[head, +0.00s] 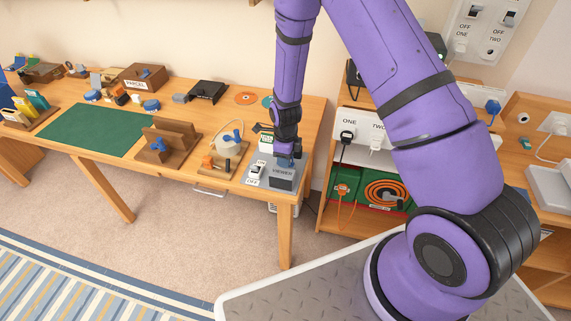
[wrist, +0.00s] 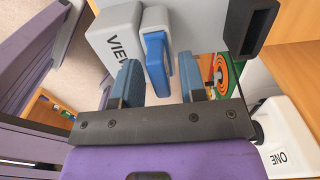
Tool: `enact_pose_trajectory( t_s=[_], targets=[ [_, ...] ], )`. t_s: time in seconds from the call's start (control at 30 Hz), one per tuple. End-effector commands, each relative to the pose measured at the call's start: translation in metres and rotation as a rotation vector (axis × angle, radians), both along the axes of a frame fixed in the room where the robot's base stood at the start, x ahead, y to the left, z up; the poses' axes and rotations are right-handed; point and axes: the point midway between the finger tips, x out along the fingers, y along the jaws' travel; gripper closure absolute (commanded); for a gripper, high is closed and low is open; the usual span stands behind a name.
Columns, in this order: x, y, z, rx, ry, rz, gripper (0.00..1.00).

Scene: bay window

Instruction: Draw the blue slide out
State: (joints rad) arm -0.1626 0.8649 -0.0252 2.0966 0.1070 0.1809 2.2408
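The grey viewer (head: 283,179) stands at the right end of the wooden table, and part of its lettering shows in the wrist view (wrist: 118,42). The blue slide (wrist: 156,58) shows as a bright blue piece at a light grey block beside the viewer's lettered face. My gripper (head: 286,160) is right at the viewer, pointing down. In the wrist view my gripper (wrist: 163,86) is open, with the blue slide between the lines of its two fingers and a gap on each side. In the head view the slide is hidden or too small to tell.
An ON/OFF switch (head: 257,171) sits just left of the viewer. Wooden stands with blue and orange parts (head: 225,150) and a green mat (head: 95,130) lie farther left. A shelf with sockets and an orange cable reel (head: 386,194) stands to the right.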

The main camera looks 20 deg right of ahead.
Motion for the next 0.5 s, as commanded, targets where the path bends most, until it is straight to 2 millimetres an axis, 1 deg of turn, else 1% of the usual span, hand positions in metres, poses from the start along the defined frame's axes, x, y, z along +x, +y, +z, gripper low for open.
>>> enact_pose_trajectory(
  t_s=[0.17,0.2,0.27,0.3,0.33,0.37,0.5],
  targets=[
    [0.0001,-0.0001,0.0000,0.000,0.000,0.000,0.62],
    [0.0001,-0.0001,0.0000,0.000,0.000,0.000,0.66],
    [0.0001,-0.0001,0.0000,0.000,0.000,0.000,0.80],
    [0.0001,-0.0001,0.0001,0.000,0.000,0.000,0.89],
    [0.0001,-0.0001,0.0001,0.000,0.000,0.000,0.96],
    [0.0001,-0.0001,0.0001,0.000,0.000,0.001,1.00],
    [0.0001,-0.0001,0.0001,0.000,0.000,0.001,1.00]
  ],
)
